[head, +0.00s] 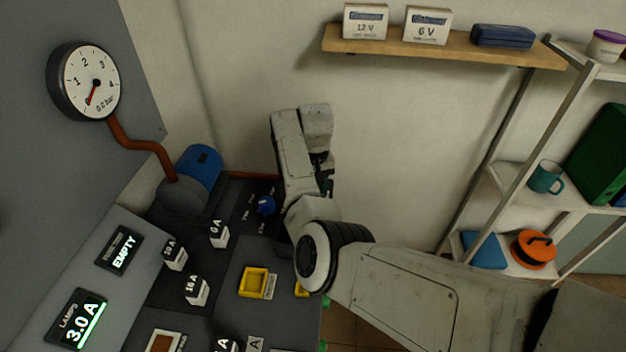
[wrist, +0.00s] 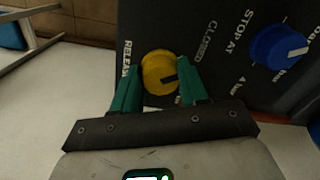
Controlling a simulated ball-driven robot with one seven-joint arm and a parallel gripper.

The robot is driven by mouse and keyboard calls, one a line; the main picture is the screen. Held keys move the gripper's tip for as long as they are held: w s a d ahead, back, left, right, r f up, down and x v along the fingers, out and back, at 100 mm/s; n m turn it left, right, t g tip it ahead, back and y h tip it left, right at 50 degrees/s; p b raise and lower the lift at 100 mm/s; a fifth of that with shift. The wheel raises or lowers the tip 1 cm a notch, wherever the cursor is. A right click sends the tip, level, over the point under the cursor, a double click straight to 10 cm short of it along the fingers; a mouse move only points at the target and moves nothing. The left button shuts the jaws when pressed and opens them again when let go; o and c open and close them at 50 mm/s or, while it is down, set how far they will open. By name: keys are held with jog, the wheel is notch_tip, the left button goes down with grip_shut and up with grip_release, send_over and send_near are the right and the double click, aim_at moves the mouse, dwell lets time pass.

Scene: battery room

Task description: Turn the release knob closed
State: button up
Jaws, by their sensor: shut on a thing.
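The yellow release knob (wrist: 154,66) sits on a dark panel in the wrist view, with the word RELEASE on its left and CLOSED on its right. A dark mark on the knob points to the right, toward the right finger, slightly below the word CLOSED. My gripper (wrist: 161,74) has its two green fingers on either side of the knob and is shut on it. In the head view my arm hides the release knob.
A blue knob (wrist: 277,46) marked STOP AT is to the right of the release knob; it also shows in the head view (head: 265,204). The round gauge (head: 91,81) has its red needle low. A display (head: 120,250) reads EMPTY. A wall shelf (head: 440,50) is above.

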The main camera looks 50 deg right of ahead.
jog(key=shift+n+p, duration=0.55)
jog(key=shift+n, duration=0.45)
jog(key=o, duration=1.1)
jog(key=shift+c, duration=0.2)
notch_tip(320, 180, up, 11)
jog(key=shift+d+b, duration=0.15)
jog(key=shift+b, duration=0.3)
jog(key=shift+f, duration=0.15)
